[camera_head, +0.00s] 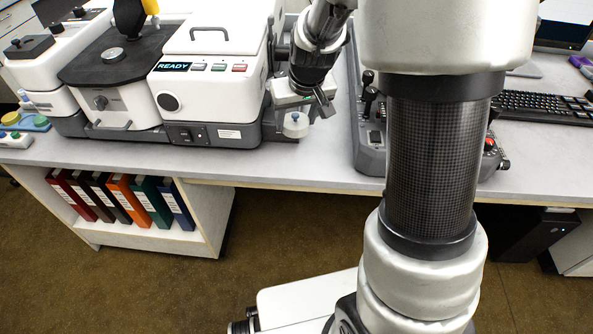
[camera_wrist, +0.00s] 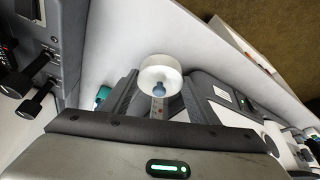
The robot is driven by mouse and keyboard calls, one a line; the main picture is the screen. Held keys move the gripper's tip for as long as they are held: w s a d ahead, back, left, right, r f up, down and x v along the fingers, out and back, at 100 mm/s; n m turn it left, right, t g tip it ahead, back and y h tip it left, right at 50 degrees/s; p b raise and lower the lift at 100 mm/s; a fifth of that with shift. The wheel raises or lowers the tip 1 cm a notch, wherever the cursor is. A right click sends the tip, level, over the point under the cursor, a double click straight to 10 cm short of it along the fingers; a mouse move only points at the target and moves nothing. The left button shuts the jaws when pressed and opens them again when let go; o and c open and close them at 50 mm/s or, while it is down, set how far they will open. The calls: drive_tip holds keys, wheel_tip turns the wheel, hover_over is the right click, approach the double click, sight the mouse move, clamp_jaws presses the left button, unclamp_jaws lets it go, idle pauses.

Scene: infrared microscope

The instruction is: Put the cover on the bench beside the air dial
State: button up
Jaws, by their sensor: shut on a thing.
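The cover (camera_wrist: 150,72) is a small white round cap with a blue-grey knob. In the wrist view it sits at the fingertips of my gripper (camera_wrist: 158,97), which is shut on it, with the knob towards the gripper. In the head view my gripper (camera_head: 312,104) is at the right end of the microscope, and the cover (camera_head: 296,128) shows just below it, over the bench (camera_head: 270,172). I cannot tell whether the cover touches the bench. I cannot make out the air dial for sure; a teal knob (camera_wrist: 103,94) shows left of the gripper in the wrist view.
The white microscope (camera_head: 210,85) with a READY display stands left of my gripper. A grey control box with knobs (camera_head: 371,150) stands to the right, partly behind my arm. A keyboard (camera_head: 540,105) lies farther right. A bare bench strip runs along the front edge.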

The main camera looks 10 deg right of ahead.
wheel_tip(320, 180, down, 10)
drive_tip(key=b, duration=0.3)
drive_tip(key=shift+f, duration=0.25)
drive_tip(key=shift+f+b, duration=0.25)
drive_tip(key=shift+b, duration=0.2)
drive_tip(key=o, duration=1)
drive_tip(key=shift+r, duration=0.1)
